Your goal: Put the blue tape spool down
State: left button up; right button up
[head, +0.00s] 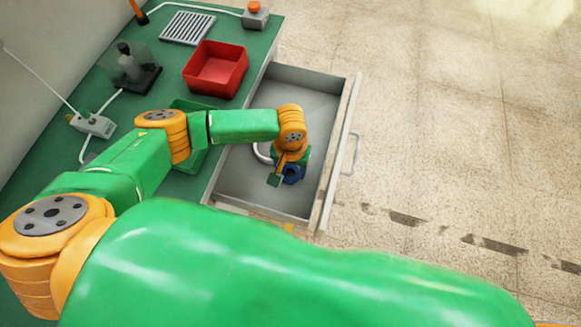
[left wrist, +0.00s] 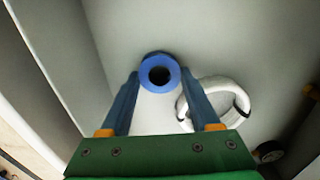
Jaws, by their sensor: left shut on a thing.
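The blue tape spool (head: 292,173) is at my left gripper, inside the open drawer (head: 240,185). In the left wrist view the spool (left wrist: 147,62) shows its dark centre hole and sits between the tips of the two blue fingers. My left gripper (left wrist: 160,82) is shut on the spool. In the head view the same gripper (head: 286,174) points down into the drawer, and the wrist partly covers the spool. I cannot tell whether the spool touches the drawer floor. My right gripper is not in view.
A white ring-shaped thing (left wrist: 182,112) lies in the drawer close beside the spool. Drawer walls stand around it. On the green bench are a red bin (head: 203,88), a green bin (head: 190,162) partly behind my arm, and a grey slotted plate (head: 187,27). The drawer's far end looks clear.

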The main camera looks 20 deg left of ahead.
aim_at(291, 172)
pick_arm(q)
jog(key=shift+f, duration=0.15)
jog(key=o, duration=1.3)
notch_tip(291, 172, up, 12)
jog(key=shift+r+p, duration=0.2)
jog(key=shift+p, duration=0.7)
